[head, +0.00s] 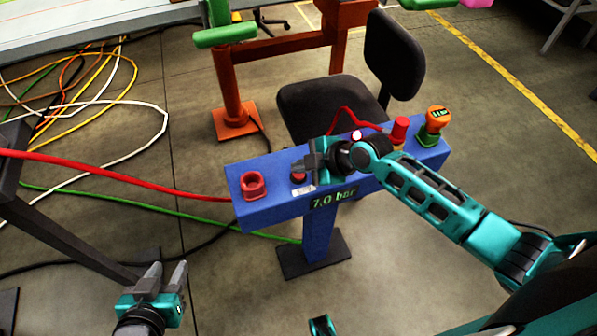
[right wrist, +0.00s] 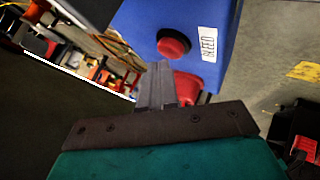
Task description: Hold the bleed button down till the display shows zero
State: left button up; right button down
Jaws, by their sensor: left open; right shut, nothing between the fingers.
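The blue valve stand (head: 280,200) carries a display (head: 333,198) that reads 7.0 bar. The red bleed button (head: 298,177) sits on its top, beside a white label (head: 302,190). In the right wrist view the button (right wrist: 173,44) shows as a red cap in a dark collar, with the BLEED label (right wrist: 208,43) beside it. My right gripper (head: 309,164) is shut and empty; its fingertips (right wrist: 158,68) are right by the button, and I cannot tell whether they touch it. My left gripper (head: 166,274) is open and empty, low at the left, away from the stand.
A red ring-shaped fitting (head: 253,185) stands left of the button. A lit white lamp (head: 356,135), a red cap (head: 399,130) and an orange gauge (head: 437,118) are further right. Red and green hoses run in from the left. A black chair (head: 330,105) stands behind the stand.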

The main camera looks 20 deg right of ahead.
aim_at(302, 175)
jog(key=shift+f+b, duration=0.4)
jog(key=shift+f, duration=0.1)
dwell(0.4)
dwell(4.3)
jog(key=shift+r+p, duration=0.8)
jog(key=shift+r, duration=0.1)
jog(key=shift+r, duration=0.1)
notch_tip(302, 175, up, 5)
jog(key=p, duration=0.4)
jog(key=shift+p, duration=0.3)
